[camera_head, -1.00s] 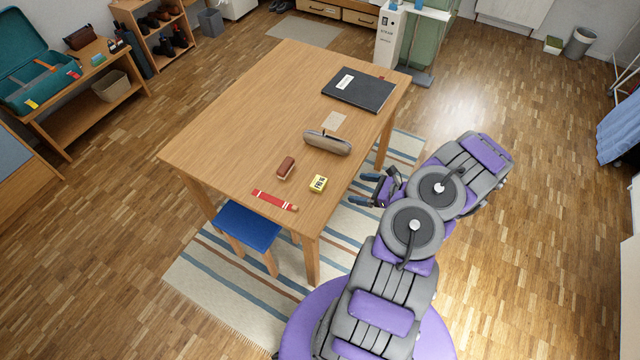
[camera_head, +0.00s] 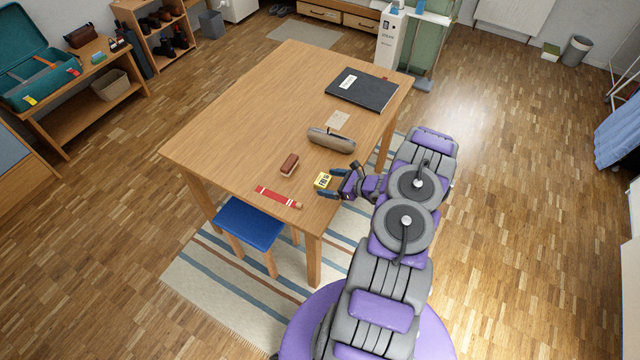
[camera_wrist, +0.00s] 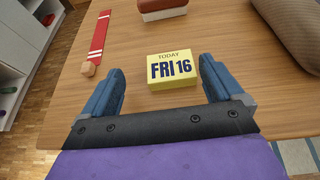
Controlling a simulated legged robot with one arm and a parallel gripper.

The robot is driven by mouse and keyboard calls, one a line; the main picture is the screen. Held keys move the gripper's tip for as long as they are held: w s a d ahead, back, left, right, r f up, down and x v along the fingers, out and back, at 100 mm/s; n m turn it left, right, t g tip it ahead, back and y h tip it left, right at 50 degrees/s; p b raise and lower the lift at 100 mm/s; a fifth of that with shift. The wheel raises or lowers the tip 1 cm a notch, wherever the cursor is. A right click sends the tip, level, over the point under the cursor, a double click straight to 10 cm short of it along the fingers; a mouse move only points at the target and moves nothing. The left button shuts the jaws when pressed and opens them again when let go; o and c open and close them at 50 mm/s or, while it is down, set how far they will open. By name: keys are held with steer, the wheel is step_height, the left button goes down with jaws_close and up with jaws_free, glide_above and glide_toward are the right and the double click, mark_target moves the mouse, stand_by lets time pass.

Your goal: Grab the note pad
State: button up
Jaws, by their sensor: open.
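The note pad, a small yellow block (camera_head: 323,180) printed "TODAY FRI 16", lies on the wooden table near its right edge. In the wrist view the note pad (camera_wrist: 172,72) sits ahead of and between the blue fingers. My gripper (camera_head: 330,183) is open at the table's right edge, its fingertips reaching toward the near side of the pad. In the wrist view my gripper (camera_wrist: 161,70) has a finger on either side, with bare table between the fingers and no visible contact with the pad.
On the table (camera_head: 240,110) lie a red strip (camera_head: 278,197), a brown-red eraser-like block (camera_head: 289,165), a grey pouch (camera_head: 331,139), a cream paper square (camera_head: 338,120) and a black folder (camera_head: 362,89). A blue stool (camera_head: 248,223) stands below the near edge.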

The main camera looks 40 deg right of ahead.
mark_target(327, 180)
steer(key=shift+w+d+f, duration=0.3)
steer(key=shift+w+f, duration=0.55)
steer(key=shift+w+d, duration=0.2)
steer(key=shift+d, duration=0.2)
steer(key=shift+a, duration=0.45)
steer(key=shift+w+a, duration=0.15)
steer(key=shift+a, duration=0.25)
steer(key=shift+c, duration=1.4)
steer(key=shift+d, duration=0.55)
steer(key=c, duration=0.8)
steer(key=shift+o, duration=0.2)
steer(key=shift+a, duration=0.15)
